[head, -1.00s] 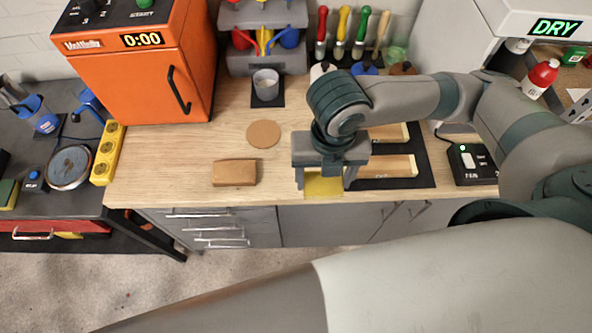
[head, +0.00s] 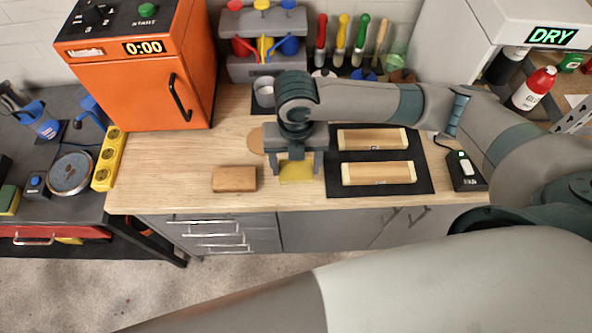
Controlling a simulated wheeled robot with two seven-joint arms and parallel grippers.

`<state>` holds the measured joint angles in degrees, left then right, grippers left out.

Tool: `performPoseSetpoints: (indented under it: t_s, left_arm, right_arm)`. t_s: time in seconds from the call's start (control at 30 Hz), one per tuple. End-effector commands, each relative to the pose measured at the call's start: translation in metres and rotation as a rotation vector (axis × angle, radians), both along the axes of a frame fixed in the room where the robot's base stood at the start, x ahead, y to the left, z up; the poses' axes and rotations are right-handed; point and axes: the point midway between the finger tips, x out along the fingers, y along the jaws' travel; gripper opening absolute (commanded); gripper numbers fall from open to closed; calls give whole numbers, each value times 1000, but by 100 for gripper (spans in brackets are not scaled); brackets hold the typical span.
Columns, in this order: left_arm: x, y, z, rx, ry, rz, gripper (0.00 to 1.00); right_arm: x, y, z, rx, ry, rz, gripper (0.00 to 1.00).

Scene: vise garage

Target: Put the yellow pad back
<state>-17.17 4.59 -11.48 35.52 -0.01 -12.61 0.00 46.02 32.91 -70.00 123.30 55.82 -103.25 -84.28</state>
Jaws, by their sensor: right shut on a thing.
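The yellow pad (head: 297,172) shows below my right gripper (head: 296,174), near the front edge of the wooden worktop. My right gripper points down and is shut on the pad, with a finger on either side of it. I cannot tell whether the pad touches the worktop. To its left lies a brown block (head: 234,179). To its right is a black mat (head: 424,180) with two wooden pieces, a rear one (head: 372,139) and a front one (head: 378,173). My left gripper is out of view.
A round cork disc (head: 256,141) lies behind the gripper, partly hidden. An orange oven (head: 140,85) stands at the back left and a black switch box (head: 465,171) at the right. A yellow socket strip (head: 108,160) lies at left. Bare worktop shows at left.

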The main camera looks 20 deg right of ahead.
Motion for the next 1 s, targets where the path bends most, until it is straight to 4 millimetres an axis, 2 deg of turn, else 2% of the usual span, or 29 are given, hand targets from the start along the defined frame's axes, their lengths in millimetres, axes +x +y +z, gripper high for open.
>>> performPoseSetpoints:
  t_s: [0.17,0.5,0.9,0.93,1.0]
  left_arm:
    - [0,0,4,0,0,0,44]
    - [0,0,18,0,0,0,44]
    - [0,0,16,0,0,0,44]
    - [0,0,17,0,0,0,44]
    - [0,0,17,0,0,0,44]
  right_arm:
    - [-1,0,-4,-1,2,-1,41]
    - [-1,0,-38,0,1,0,41]
    - [0,-1,-43,-1,0,0,41]
    - [0,-1,-43,0,0,0,70]
    - [0,-1,-43,0,0,0,84]
